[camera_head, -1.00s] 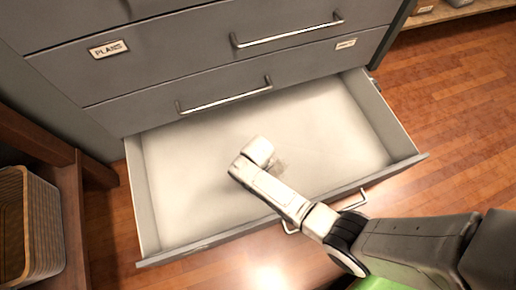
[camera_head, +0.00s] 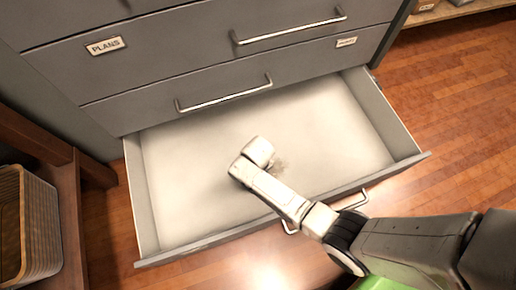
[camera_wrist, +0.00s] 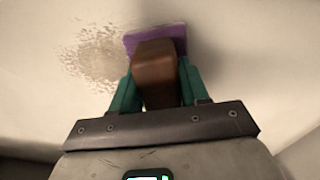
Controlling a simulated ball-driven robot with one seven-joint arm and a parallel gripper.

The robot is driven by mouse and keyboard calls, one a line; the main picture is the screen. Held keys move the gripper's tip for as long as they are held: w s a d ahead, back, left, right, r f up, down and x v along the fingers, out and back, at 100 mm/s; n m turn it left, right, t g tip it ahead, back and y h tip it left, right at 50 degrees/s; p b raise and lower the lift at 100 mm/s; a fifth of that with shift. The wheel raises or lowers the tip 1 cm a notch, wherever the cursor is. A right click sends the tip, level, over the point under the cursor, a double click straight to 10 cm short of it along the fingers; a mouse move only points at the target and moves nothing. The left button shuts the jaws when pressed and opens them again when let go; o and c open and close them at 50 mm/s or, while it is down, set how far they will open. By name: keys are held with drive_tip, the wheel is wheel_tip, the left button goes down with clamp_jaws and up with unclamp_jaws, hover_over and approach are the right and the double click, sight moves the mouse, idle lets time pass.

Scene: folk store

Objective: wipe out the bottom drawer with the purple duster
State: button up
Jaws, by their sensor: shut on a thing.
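The bottom drawer (camera_head: 185,190) of the grey cabinet is pulled out, and its pale floor is bare apart from a dark dusty smudge (camera_head: 280,164). The smudge shows in the wrist view as a speckled patch (camera_wrist: 92,60) just left of the duster. The purple duster (camera_wrist: 158,34) has a brown handle (camera_wrist: 154,75). My gripper (camera_wrist: 152,88), with green fingers, is shut on that handle. The duster's purple end is at the drawer floor; I cannot tell how firmly it touches. In the head view my arm hides the duster and gripper.
Shut drawers (camera_head: 180,50) with metal handles are above the open one. A wooden shelf with a ribbed basket (camera_head: 38,225) stands at the left. The drawer's front wall (camera_head: 290,213) lies under my arm. Wooden floor (camera_head: 450,110) is clear at the right.

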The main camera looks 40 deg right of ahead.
drive_tip(key=shift+f, duration=0.3)
